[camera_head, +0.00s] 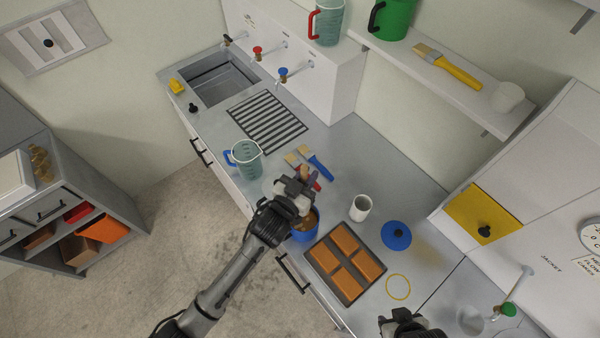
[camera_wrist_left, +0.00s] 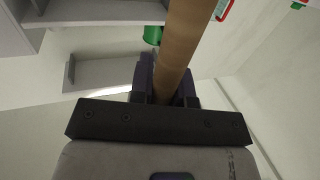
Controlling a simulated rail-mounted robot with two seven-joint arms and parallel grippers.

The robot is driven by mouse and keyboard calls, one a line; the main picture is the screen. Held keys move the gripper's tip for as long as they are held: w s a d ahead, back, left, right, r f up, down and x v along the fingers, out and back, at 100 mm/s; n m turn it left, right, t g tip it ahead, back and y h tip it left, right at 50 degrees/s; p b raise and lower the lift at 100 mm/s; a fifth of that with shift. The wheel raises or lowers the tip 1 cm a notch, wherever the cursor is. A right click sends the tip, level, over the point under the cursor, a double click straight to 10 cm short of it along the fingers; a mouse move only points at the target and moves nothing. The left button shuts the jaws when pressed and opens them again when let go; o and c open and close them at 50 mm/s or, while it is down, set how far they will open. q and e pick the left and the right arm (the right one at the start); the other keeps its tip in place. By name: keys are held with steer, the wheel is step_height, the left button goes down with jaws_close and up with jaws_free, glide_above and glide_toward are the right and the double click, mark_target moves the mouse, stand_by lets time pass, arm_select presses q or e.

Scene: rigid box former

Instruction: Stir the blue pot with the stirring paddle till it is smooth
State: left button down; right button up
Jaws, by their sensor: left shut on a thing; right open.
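The blue pot (camera_head: 304,235) stands on the counter near its front edge, with brown contents partly showing. My left arm and gripper (camera_head: 297,188) hide much of the pot's opening. My left gripper is shut on the stirring paddle, whose wooden handle (camera_wrist_left: 182,45) runs up between the fingers in the left wrist view. The paddle's lower end is hidden, so I cannot tell how deep it sits in the pot. My right gripper (camera_head: 408,328) is at the bottom edge of the head view, partly cut off, open and away from the pot.
A tray of orange-brown blocks (camera_head: 345,262) lies right of the pot. A white cup (camera_head: 360,208), a blue lid (camera_head: 396,235) and a yellow ring (camera_head: 398,287) are nearby.

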arm_select(q)
step_height(320, 180, down, 14)
steer(key=b, duration=1)
steer(key=shift+d, duration=0.1)
steer(key=shift+s+r, duration=0.1)
stand_by(0.5)
